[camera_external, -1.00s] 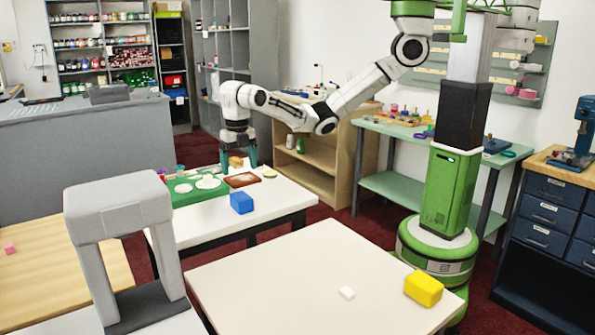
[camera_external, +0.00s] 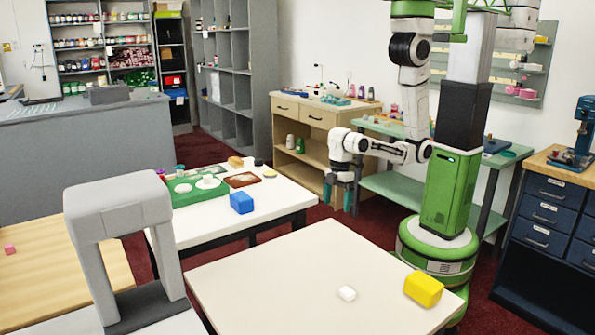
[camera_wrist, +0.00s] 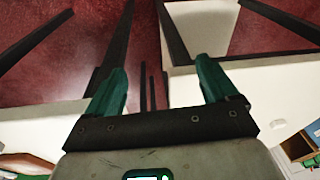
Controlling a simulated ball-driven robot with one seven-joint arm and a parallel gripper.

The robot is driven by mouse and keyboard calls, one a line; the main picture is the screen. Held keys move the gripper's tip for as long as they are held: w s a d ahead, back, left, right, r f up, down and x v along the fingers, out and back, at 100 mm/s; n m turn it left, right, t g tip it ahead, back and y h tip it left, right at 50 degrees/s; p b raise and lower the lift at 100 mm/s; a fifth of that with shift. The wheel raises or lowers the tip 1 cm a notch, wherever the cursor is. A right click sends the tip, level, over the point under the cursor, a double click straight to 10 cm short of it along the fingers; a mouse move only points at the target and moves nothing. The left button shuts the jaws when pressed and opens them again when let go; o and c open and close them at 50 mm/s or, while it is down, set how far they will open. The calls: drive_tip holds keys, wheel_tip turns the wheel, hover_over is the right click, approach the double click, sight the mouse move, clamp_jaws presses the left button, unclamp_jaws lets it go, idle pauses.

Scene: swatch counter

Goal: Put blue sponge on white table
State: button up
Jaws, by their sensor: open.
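The blue sponge (camera_external: 241,203) is a small blue block. It lies near the right front edge of the white-topped table (camera_external: 200,232) with dark legs, in the external view. My gripper (camera_external: 339,197) hangs to the right of that table, beyond its edge and clear of the sponge. Its teal fingers point down. In the wrist view my gripper (camera_wrist: 162,85) shows its two teal fingers spread apart with nothing between them. The blue sponge is not visible in the wrist view.
A green tray with white dishes (camera_external: 196,188) and a brown board (camera_external: 242,180) share the table with the sponge. A grey arch (camera_external: 118,215) stands front left.

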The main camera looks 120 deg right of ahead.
drive_tip(key=s+d+m+h, duration=0.1)
drive_tip(key=s+d, duration=0.2)
drive_tip(key=s, duration=0.2)
drive_tip(key=shift+s+d+r+m, duration=0.15)
drive_tip(key=shift+r+m, duration=0.05)
drive_tip(key=shift+m, duration=0.2)
